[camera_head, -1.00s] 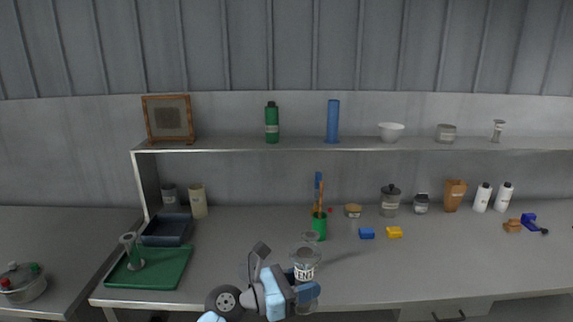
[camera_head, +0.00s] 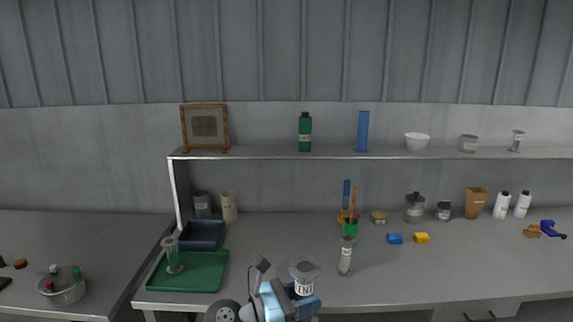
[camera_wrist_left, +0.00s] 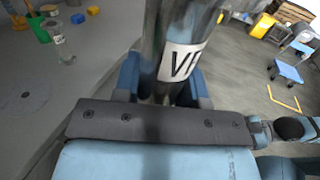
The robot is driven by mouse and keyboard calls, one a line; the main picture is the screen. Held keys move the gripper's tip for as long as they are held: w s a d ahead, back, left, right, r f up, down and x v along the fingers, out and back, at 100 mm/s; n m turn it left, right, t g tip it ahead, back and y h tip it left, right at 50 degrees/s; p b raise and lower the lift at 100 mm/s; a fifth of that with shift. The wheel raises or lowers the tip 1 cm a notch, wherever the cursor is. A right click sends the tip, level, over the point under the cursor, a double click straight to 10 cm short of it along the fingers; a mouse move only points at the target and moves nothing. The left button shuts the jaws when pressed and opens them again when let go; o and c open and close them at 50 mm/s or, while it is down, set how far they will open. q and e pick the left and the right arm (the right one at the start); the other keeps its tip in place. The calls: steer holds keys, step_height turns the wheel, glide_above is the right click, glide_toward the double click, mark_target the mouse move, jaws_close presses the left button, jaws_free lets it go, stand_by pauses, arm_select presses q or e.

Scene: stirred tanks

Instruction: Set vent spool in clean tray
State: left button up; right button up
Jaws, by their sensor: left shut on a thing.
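My left gripper (camera_head: 304,300) is shut on the vent spool (camera_head: 303,272), a clear flanged piece with a white label, part of which reads "ENT". It is held upright near the bench's front edge. In the left wrist view the spool (camera_wrist_left: 165,35) stands between the blue fingers (camera_wrist_left: 160,88), its lower end partly hidden. A green tray (camera_head: 200,283) lies on the bench to the left with a similar spool (camera_head: 173,256) standing in it. A dark blue tray (camera_head: 203,246) lies behind it. I cannot read which is the clean tray. My right gripper is not in view.
Another slim spool (camera_head: 346,256) stands on the bench just right of the held one. A green cup of brushes (camera_head: 350,228), a blue block (camera_head: 395,239) and a yellow block (camera_head: 421,238) are farther back. A lidded pot (camera_head: 63,290) sits on the left counter.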

arm_select(q)
steer(key=w+a+f+n+t, duration=0.1)
steer(key=a+f, duration=0.3)
steer(key=a, duration=0.2)
steer(key=w+a+f, duration=0.1)
steer(key=a+f, duration=0.3)
steer(key=a, duration=0.2)
steer(key=a+n+t+y, duration=0.3)
steer(key=a+t, duration=0.1)
steer(key=a, duration=3.2)
steer(key=s+d+r+n+t+y, duration=0.25)
steer(key=s+d, duration=0.25)
steer(key=d, duration=0.5)
steer(key=s+a+n+t+y, duration=0.2)
steer(key=s+n+t+y, duration=0.2)
steer(key=s+n+y, duration=0.4)
steer(key=w+d+f+y, duration=0.1)
steer(key=d+y, duration=0.2)
steer(key=d, duration=0.9)
